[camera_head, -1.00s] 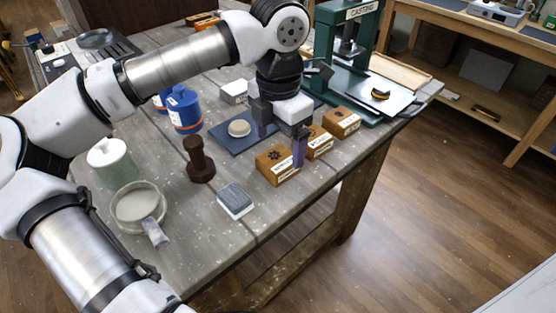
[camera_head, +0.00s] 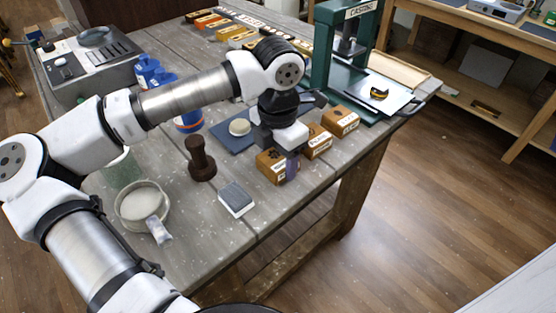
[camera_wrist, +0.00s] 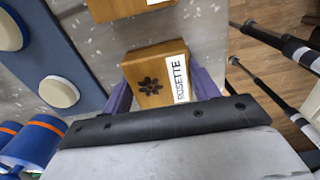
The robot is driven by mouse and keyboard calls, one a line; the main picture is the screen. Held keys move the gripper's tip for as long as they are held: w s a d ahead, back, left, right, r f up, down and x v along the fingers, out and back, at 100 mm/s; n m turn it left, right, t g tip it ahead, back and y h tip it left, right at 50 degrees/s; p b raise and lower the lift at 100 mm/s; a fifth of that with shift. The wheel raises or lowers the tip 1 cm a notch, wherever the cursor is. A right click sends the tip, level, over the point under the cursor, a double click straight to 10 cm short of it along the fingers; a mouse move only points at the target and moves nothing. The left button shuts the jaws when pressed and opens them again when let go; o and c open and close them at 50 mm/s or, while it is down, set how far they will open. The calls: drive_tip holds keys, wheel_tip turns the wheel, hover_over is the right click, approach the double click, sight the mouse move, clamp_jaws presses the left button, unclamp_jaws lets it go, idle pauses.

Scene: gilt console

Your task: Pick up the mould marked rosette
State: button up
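The mould marked rosette is a small wooden block (camera_head: 268,170) with a dark flower and a white label, on the table near its right edge. In the wrist view the block (camera_wrist: 148,90) shows its flower and the word ROSETTE. My gripper (camera_head: 280,160) is low over the block, with its purple fingers on either side. In the wrist view the fingers of my gripper (camera_wrist: 162,95) flank the block and look open; whether they touch it is hard to tell. My gripper hides part of the block in the head view.
Two similar wooden moulds (camera_head: 317,141) (camera_head: 341,121) stand in a row behind it. A blue mat (camera_head: 228,143) with a pale disc (camera_head: 240,127) lies to the left. A dark wooden stamp (camera_head: 200,160), a pad (camera_head: 236,199) and a green press (camera_head: 320,50) are nearby.

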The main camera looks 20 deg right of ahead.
drive_tip(key=shift+c, duration=1.4)
drive_tip(key=shift+r, duration=0.15)
